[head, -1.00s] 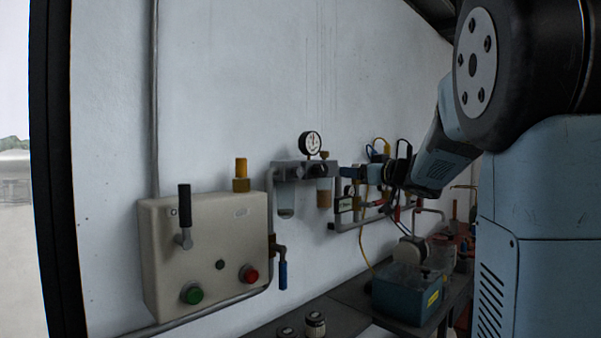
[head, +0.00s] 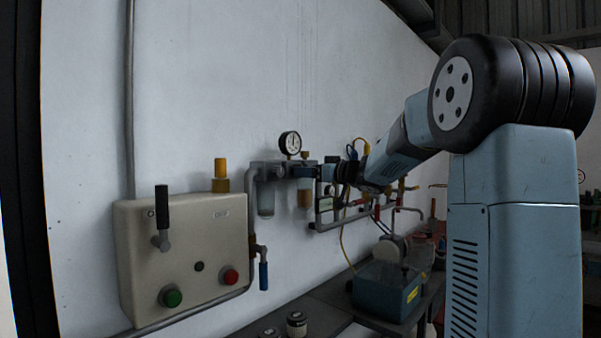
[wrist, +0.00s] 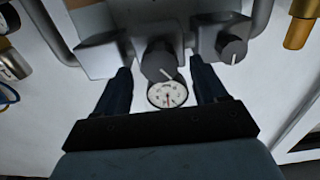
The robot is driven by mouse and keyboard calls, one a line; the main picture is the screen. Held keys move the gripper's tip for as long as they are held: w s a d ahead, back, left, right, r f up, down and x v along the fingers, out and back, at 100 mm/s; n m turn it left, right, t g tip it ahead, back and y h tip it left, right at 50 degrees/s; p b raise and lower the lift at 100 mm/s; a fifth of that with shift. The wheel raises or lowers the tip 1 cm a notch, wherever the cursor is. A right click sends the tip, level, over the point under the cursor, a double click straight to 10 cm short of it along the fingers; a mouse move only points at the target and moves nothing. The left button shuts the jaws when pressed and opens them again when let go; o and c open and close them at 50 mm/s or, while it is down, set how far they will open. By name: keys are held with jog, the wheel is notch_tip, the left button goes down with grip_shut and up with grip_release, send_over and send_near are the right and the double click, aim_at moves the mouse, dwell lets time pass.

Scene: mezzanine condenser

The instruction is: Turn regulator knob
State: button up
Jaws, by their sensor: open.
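In the wrist view, a round dark grey regulator knob (wrist: 159,62) with a white pointer line stands out from a grey metal body. My gripper (wrist: 160,70) is open, with one dark finger on each side of this knob. Whether either finger touches it I cannot tell. A white-faced pressure gauge (wrist: 167,94) shows between the fingers, nearer the palm. A second grey knob with a white line (wrist: 232,49) lies right of the right finger. In the head view, my gripper (head: 322,171) is at the right end of the wall-mounted regulator unit (head: 268,171), hiding the knob.
A beige control box (head: 190,250) with a lever and green and red buttons is on the wall at left. A blue-handled valve (head: 264,274) hangs beside it. Pipes and cables (head: 345,240) run behind my wrist. A blue device (head: 386,290) stands on the bench below.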

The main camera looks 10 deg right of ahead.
jog(key=shift+x, duration=1.75)
jog(key=c, duration=1)
jog(key=shift+c, duration=0.2)
jog(key=shift+a+n, duration=0.1)
jog(key=shift+n, duration=0.3)
jog(key=o, duration=1)
jog(key=shift+o, duration=0.2)
